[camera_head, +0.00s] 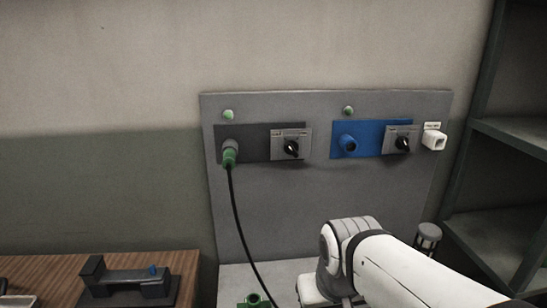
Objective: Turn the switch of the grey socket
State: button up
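The grey socket (230,145) sits at the left of a dark grey plate on the wall panel. A green plug (229,158) with a black cable is in it. Its switch (291,148), a black rotary knob on a light grey square, is to the right on the same plate. The knob looks tilted, but its exact setting is too small to read. My white arm comes in at the bottom right, below and apart from the switch. My gripper fingers do not show.
A blue socket (347,143) with its own switch (403,145) is to the right. A white box-like fitting (434,141) is on the panel's right edge. The black cable (240,225) hangs down the panel. A wooden table (55,268) is lower left, a shelf (510,135) far right.

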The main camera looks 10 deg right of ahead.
aim_at(291, 147)
jog(key=k, duration=1.6)
jog(key=z, duration=0.75)
jog(key=i, duration=1.6)
jog(key=u, duration=0.75)
